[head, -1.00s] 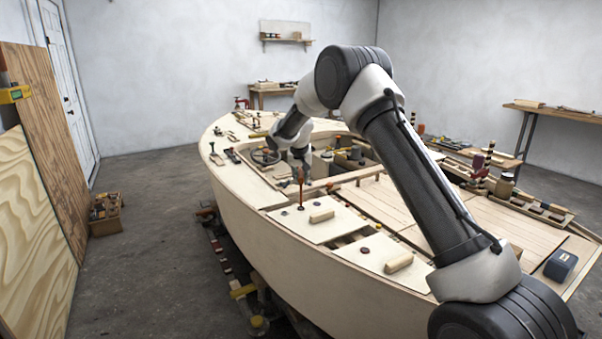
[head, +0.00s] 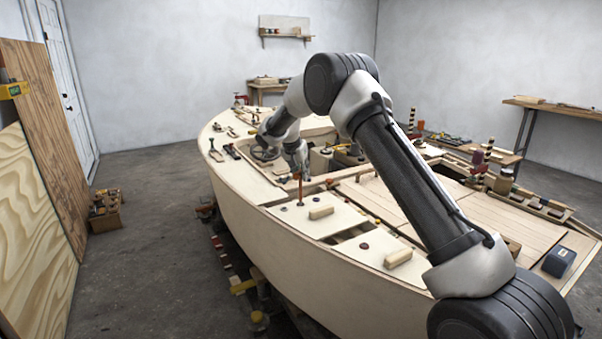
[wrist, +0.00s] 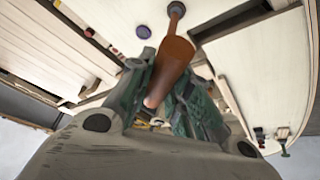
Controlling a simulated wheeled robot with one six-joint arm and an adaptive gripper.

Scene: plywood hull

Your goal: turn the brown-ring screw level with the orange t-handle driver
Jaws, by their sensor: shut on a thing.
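My gripper (head: 298,172) is shut on the orange t-handle driver (head: 301,188), above the near pale panel. In the wrist view the driver (wrist: 172,60) runs up from between the fingers (wrist: 160,95). Its thin shaft ends at a dark ring (wrist: 177,8) on the pale panel. I cannot tell whether the tip is seated there or just above it. A purple ring (wrist: 143,31) lies beside it. In the head view a dark ring (head: 283,207) is left of the driver, and a brown-red ring (head: 364,246) is on the nearer panel. The t-bar is hidden by the fingers.
The hull deck (head: 235,180) carries the panels. Wooden blocks (head: 320,212) and (head: 398,257) stand on them. An open bay with jars (head: 320,160) lies behind the gripper. A dark blue box (head: 559,262) sits far right. The floor left of the hull is mostly clear.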

